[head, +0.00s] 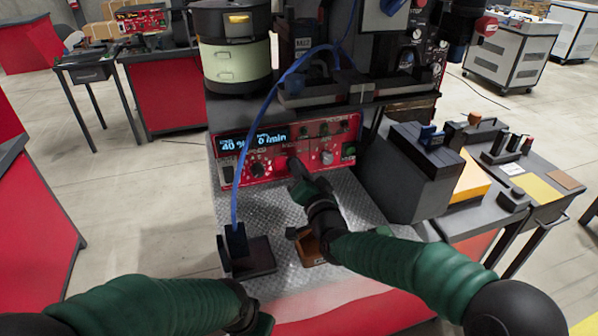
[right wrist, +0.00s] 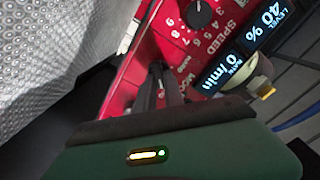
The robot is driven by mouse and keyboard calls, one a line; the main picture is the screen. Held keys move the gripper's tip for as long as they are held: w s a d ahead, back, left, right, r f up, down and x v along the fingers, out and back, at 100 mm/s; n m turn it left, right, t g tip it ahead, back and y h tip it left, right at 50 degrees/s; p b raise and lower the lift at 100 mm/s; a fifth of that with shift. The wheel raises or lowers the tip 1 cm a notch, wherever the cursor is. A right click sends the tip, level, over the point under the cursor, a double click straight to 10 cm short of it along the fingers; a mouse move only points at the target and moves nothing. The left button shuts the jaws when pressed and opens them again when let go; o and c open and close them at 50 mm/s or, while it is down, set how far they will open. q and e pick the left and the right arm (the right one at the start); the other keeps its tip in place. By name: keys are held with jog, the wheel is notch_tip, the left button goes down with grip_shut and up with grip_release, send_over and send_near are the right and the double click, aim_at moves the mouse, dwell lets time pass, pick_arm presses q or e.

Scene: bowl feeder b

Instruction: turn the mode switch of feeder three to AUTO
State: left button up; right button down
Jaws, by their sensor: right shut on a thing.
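The red control panel (head: 224,146) sits on the front of the feeder, and it fills the middle of the right wrist view (right wrist: 148,42). Its display (head: 254,139) reads 40 % and 0 /min. My right gripper (head: 293,164) reaches the middle of the panel. In the right wrist view its fingers (right wrist: 161,80) are shut at the small mode switch, beside small white lettering. The switch is mostly hidden by the fingers, so I cannot read its position. My left gripper (head: 257,320) is low in the head view, away from the panel, its fingers not clearly visible.
A speed knob (right wrist: 201,13) with a numbered scale is near the right fingers. A blue cable (head: 240,170) hangs before the panel's left part to a black block (head: 252,256) on the metal plate (head: 208,240). A grey box (head: 405,180) stands to the right.

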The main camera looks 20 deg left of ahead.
jog(key=shift+s+f, duration=0.1)
jog(key=shift+f, duration=0.35)
jog(key=c, duration=1.6)
grip_release()
jog(key=shift+o, duration=0.8)
jog(key=shift+r, duration=0.25)
jog(key=p+v, duration=0.1)
jog(key=v, duration=1.5)
jog(key=shift+s+d, duration=0.25)
jog(key=shift+d, duration=0.05)
